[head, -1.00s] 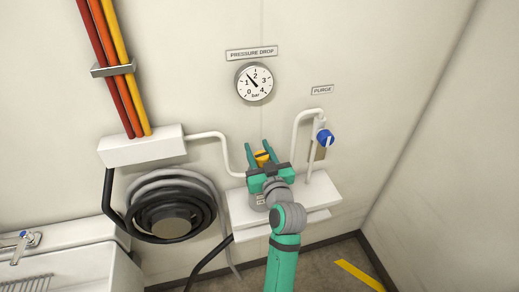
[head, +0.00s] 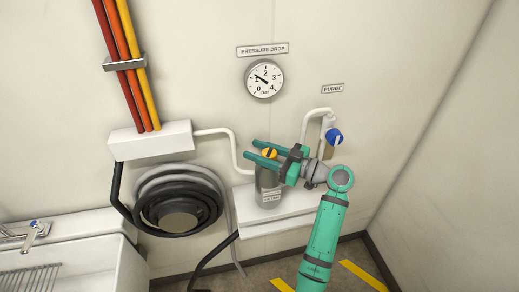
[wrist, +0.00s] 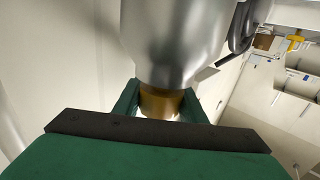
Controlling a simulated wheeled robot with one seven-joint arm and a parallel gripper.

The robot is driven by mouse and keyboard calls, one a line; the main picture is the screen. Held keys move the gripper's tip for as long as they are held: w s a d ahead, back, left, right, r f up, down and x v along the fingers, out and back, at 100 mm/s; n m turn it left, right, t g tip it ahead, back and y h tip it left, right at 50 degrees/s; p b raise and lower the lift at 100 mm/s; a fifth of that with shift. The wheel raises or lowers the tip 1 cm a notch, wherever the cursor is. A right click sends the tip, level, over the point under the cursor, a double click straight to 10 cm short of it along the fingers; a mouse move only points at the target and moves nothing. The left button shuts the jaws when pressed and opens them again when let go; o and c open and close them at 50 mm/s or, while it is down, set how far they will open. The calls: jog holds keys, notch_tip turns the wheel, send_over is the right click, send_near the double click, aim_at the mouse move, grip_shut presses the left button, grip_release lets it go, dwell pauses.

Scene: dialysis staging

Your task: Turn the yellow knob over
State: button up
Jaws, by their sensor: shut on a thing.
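The yellow knob (head: 270,153) sits on top of a grey metal canister (head: 268,188) on the white ledge. My gripper (head: 262,151) reaches in from the right, its green fingers pointing left on either side of the knob. In the wrist view the fingers (wrist: 160,103) are closed on the yellow-brown knob (wrist: 158,102), against the silver canister body (wrist: 178,45). The fingers hide part of the knob.
A pressure gauge (head: 263,78) is on the wall above, its needle near 1. A blue purge knob (head: 333,136) on a white pipe is close behind my wrist. A coiled black hose (head: 178,205) hangs at left, beside a sink (head: 75,262).

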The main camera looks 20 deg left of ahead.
jog(key=shift+s+n+g, duration=0.25)
jog(key=shift+n+g, duration=0.55)
jog(key=shift+g, duration=0.45)
jog(key=shift+s+n+g, duration=0.25)
jog(key=shift+n+g, duration=0.55)
jog(key=shift+g, duration=0.45)
jog(key=shift+s+f, duration=0.1)
jog(key=o, duration=1.1)
jog(key=shift+c, duration=0.2)
